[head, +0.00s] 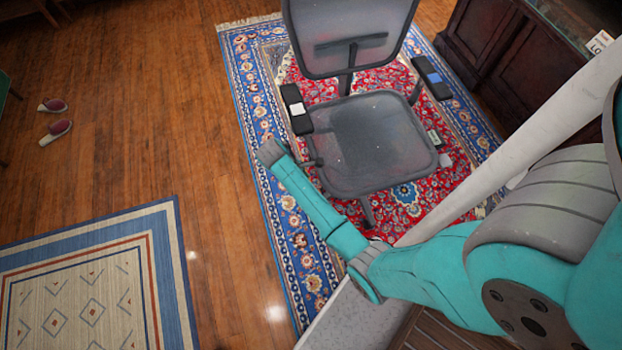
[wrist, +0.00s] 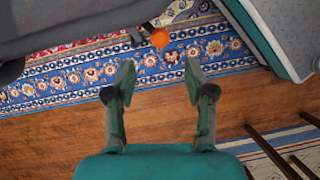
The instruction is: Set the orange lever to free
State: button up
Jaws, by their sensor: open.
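An office chair (head: 365,145) with a grey mesh back and seat stands on a red and blue patterned rug. In the wrist view the orange lever (wrist: 159,38) shows as a round orange knob on a dark stem at the edge of the dark seat (wrist: 70,25). My gripper (wrist: 158,75) is open and empty, its two fingers spread. The knob lies beyond the fingertips, roughly midway between them, not touching either. In the head view my gripper (head: 270,152) is at the left side of the seat, and the orange knob cannot be made out there.
The chair's left armrest (head: 297,110) stands just above and beside my gripper in the head view. A dark wood cabinet (head: 495,50) is at the upper right. Wood floor (head: 150,120) at left is open, with slippers (head: 56,131) and a beige-blue rug (head: 95,290).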

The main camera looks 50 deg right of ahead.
jog(key=x, duration=0.9)
jog(key=shift+f, duration=0.1)
grip_shut()
